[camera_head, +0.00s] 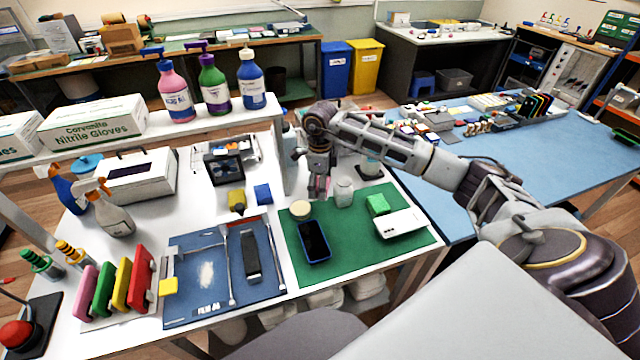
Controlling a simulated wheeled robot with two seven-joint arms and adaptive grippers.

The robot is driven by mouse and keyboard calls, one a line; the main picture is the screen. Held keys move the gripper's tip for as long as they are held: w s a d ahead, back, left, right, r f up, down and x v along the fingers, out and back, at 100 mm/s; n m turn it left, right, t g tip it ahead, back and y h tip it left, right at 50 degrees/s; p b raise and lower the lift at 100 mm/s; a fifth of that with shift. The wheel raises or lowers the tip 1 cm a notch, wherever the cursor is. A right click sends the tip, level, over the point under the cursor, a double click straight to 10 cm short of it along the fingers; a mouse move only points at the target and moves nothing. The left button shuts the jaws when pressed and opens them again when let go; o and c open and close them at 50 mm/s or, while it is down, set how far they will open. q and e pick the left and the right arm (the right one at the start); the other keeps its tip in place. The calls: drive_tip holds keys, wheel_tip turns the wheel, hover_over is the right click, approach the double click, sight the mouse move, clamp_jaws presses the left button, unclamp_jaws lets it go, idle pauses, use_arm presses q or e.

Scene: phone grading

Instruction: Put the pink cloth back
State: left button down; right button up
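A pink slab-like piece (88,291) stands upright at the left end of a row of coloured pieces on the white table; I cannot tell whether it is cloth. My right gripper (319,190) points down over the far edge of the green mat (350,262), far to the right of that row. It is beside a white jar (344,194) and near a round cream pad (300,209). My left gripper is out of view.
Spray bottles (112,215) and glove boxes (92,122) crowd the left. A shelf with pump bottles (213,86) stands behind.

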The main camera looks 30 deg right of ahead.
drive_tip(key=shift+f, duration=0.25)
drive_tip(key=shift+f+b, duration=0.4)
drive_tip(key=shift+f, duration=0.1)
drive_tip(key=shift+f+b, duration=0.65)
drive_tip(key=shift+f, duration=0.85)
drive_tip(key=shift+f+b, duration=0.4)
drive_tip(key=shift+b, duration=0.05)
drive_tip(key=shift+f, duration=0.15)
drive_tip(key=shift+f+b, duration=0.3)
drive_tip(key=o, duration=0.9)
drive_tip(key=shift+o, duration=0.7)
drive_tip(key=shift+r, duration=0.95)
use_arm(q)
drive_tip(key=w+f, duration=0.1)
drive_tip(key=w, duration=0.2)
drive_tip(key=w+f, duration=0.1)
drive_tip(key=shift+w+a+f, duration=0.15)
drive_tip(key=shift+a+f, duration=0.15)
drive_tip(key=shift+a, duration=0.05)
use_arm(e)
wheel_tip(320, 180, up, 10)
drive_tip(key=shift+r, duration=0.1)
